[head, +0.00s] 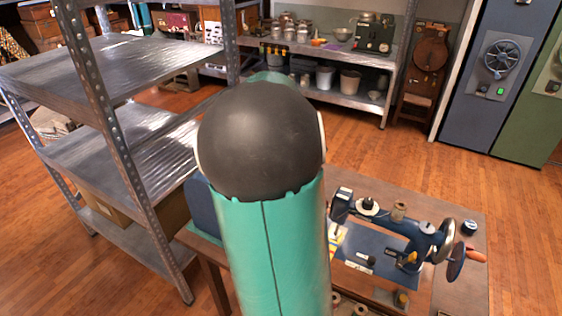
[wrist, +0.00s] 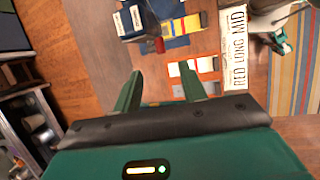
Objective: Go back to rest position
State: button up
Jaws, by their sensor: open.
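My gripper (wrist: 163,88) shows in the wrist view with its two green fingers apart and nothing between them. It is above a wooden surface, with small cards or boxes beyond the fingertips. In the head view my green and black arm rises in the middle and hides part of the sewing table (head: 465,290); the gripper itself does not show there. A blue sewing machine (head: 425,237) stands on that table, right of my arm.
A metal shelf rack (head: 130,60) with mostly bare shelves stands close on the left. Another rack (head: 350,97) with pots and bowls is at the back. Blue and green cabinets (head: 490,80) stand at right. Wooden floor (head: 390,160) is clear between.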

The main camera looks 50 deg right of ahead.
jog(key=w+a+r+t+y, duration=0.1)
jog(key=w+a+r+t, duration=0.25)
jog(key=a, duration=0.75)
jog(key=w+a+r+t, duration=0.2)
jog(key=w+a, duration=0.2)
jog(key=a, duration=0.6)
jog(key=s+a+r+t+y, duration=0.1)
jog(key=s+a+t, duration=0.1)
jog(key=a, duration=0.7)
jog(key=s+a+r+m+t, duration=0.1)
jog(key=s+a+r, duration=0.1)
jog(key=a, duration=0.8)
jog(key=shift+s+t+y, duration=0.35)
jog(key=shift+s+y, duration=0.05)
jog(key=shift+s, duration=0.4)
